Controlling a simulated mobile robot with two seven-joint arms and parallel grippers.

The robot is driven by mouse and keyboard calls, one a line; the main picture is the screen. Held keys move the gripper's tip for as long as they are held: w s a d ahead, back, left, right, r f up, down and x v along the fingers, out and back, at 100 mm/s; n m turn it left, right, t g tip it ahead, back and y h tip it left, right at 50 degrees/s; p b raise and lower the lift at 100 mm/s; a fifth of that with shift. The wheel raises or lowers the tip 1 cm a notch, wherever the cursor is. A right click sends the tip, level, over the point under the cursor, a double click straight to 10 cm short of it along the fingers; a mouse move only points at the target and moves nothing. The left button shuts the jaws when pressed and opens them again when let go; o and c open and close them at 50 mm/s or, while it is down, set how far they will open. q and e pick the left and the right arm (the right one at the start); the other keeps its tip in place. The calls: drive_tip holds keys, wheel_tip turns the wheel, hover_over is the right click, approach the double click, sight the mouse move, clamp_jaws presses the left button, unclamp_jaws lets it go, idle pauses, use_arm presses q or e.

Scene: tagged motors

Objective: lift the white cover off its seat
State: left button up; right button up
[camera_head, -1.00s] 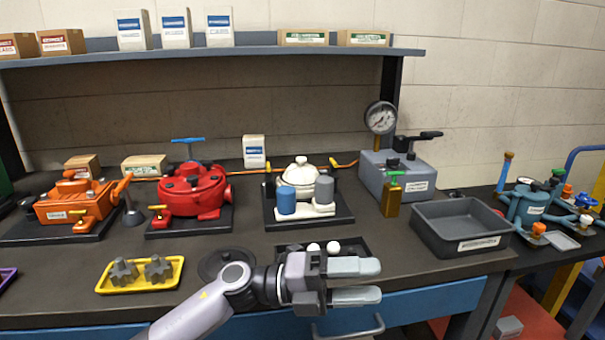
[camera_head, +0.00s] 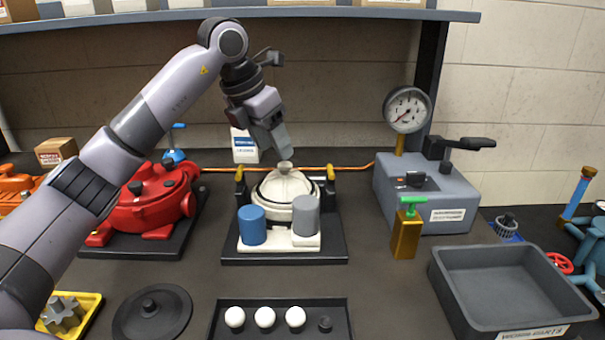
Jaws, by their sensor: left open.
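The white cover (camera_head: 284,184) is round with a small knob (camera_head: 284,167) on top. It sits on the white motor unit in the middle of the bench, behind a blue cylinder (camera_head: 252,225) and a grey cylinder (camera_head: 305,216). My left gripper (camera_head: 276,147) comes down from above, just over the knob, with its fingers pointing down. It is open, and I cannot tell whether a finger touches the knob. The fingers overlap from this side, so the gap between them is hidden. My right gripper is not in view.
A red motor (camera_head: 150,205) stands left of the white unit, partly behind my left arm. A grey gauge box (camera_head: 425,190) and an empty grey bin (camera_head: 510,285) are at right. A black tray (camera_head: 280,328) with white balls and a black disc (camera_head: 152,315) lie in front.

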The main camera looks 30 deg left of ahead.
sight(282, 165)
use_arm(q)
drive_tip(key=shift+w+a+r, duration=0.2)
drive_tip(key=shift+w+a, duration=0.3)
drive_tip(key=x, duration=0.6)
drive_tip(key=shift+s+d+f, duration=0.2)
drive_tip(key=shift+f, duration=0.2)
clamp_jaws()
